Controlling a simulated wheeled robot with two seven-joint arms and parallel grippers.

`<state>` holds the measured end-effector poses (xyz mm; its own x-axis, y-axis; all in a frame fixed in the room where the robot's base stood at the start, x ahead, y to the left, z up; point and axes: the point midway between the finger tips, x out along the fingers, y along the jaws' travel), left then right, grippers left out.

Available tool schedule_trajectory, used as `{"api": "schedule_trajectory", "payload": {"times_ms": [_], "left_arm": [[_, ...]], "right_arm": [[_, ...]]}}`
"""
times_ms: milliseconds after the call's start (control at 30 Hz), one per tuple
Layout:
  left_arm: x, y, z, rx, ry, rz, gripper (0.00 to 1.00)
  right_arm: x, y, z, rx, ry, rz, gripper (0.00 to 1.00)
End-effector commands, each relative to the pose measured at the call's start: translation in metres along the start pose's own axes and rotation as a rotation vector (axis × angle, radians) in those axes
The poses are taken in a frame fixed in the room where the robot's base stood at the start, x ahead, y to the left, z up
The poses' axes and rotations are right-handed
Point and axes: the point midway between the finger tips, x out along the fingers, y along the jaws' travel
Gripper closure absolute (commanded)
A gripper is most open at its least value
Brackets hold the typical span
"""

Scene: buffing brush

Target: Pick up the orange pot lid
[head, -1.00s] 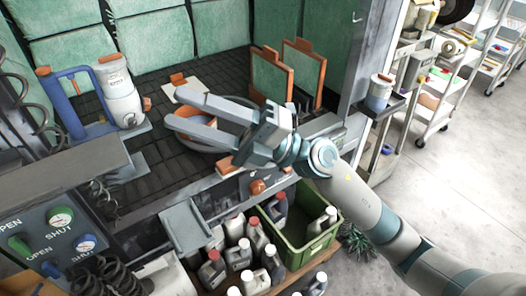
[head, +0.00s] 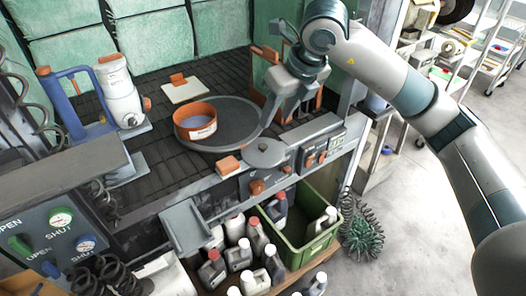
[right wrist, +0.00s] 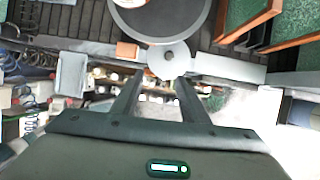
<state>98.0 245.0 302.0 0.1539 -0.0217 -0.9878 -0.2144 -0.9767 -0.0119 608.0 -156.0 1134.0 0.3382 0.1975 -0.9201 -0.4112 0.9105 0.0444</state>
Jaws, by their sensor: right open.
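The orange pot (head: 195,121) stands open-topped on the round dark turntable (head: 240,120), with a white label on its side and a bluish inside. I see no clearly orange lid. A grey round disc with a small knob (head: 263,153), possibly the lid, lies at the front ledge right of the pot. It also shows in the right wrist view (right wrist: 168,60), just beyond and between the fingertips. My right gripper (head: 277,118) is open and empty, pointing down above the turntable's right side; its fingers (right wrist: 160,82) show apart in the wrist view. My left gripper is out of view.
An orange-topped block (head: 228,166) sits on the front ledge, left of the disc. Orange-framed green panels (right wrist: 250,20) stand near my right arm. A control box (head: 322,150) is at right. Bottles and a green crate (head: 300,235) are below.

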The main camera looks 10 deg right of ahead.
Motion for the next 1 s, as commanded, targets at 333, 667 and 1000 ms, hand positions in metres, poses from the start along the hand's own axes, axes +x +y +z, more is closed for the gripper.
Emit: {"api": "schedule_trajectory", "payload": {"times_ms": [333,667,1000], "left_arm": [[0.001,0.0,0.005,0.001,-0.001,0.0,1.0],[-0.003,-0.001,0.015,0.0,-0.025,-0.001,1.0],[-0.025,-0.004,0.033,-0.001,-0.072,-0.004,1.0]], "right_arm": [[-0.006,-0.015,0.001,0.016,0.007,-0.057,0.59],[0.003,-0.015,0.001,0.017,0.008,-0.054,0.59],[0.055,-0.017,0.001,0.016,0.012,-0.053,0.59]]}}
